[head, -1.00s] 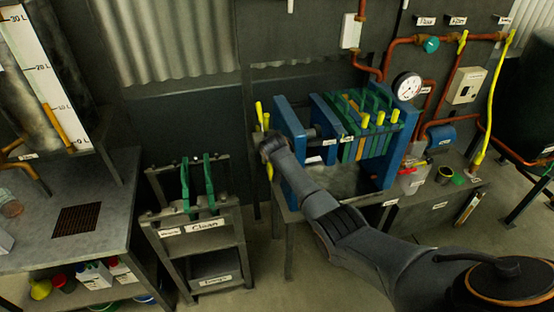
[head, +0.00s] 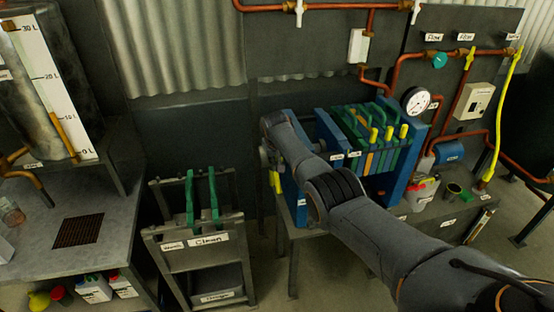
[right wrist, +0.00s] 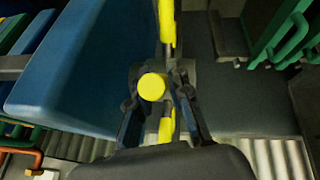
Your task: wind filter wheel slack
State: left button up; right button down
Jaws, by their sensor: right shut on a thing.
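The filter press (head: 310,197) stands on a bench with blue end plates and green and orange plates between them. Its wheel with yellow handles is at the left end; in the head view one yellow handle (head: 275,182) shows below my wrist, and the rest is hidden by my right arm. In the right wrist view a yellow bar (right wrist: 167,22), a round yellow knob (right wrist: 152,87) and a lower yellow piece show at the wheel. My right gripper (right wrist: 157,92) is shut on the wheel, its fingers on either side of the knob. My left gripper is out of view.
A rack labelled Clean (head: 208,240) with two green plates stands left of the press. A grey bench (head: 110,205) with a drain grate is further left. A pressure gauge (head: 416,101) and copper pipes are on the right wall. Floor shows between rack and press.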

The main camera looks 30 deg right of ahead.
jog(key=shift+w+r, duration=0.15)
jog(key=shift+r, duration=0.05)
jog(key=c, duration=1.4)
grip_release()
jog(key=shift+c, duration=0.2)
jog(key=shift+o, duration=1.1)
jog(key=shift+f, duration=0.15)
jog(key=v, duration=1.2)
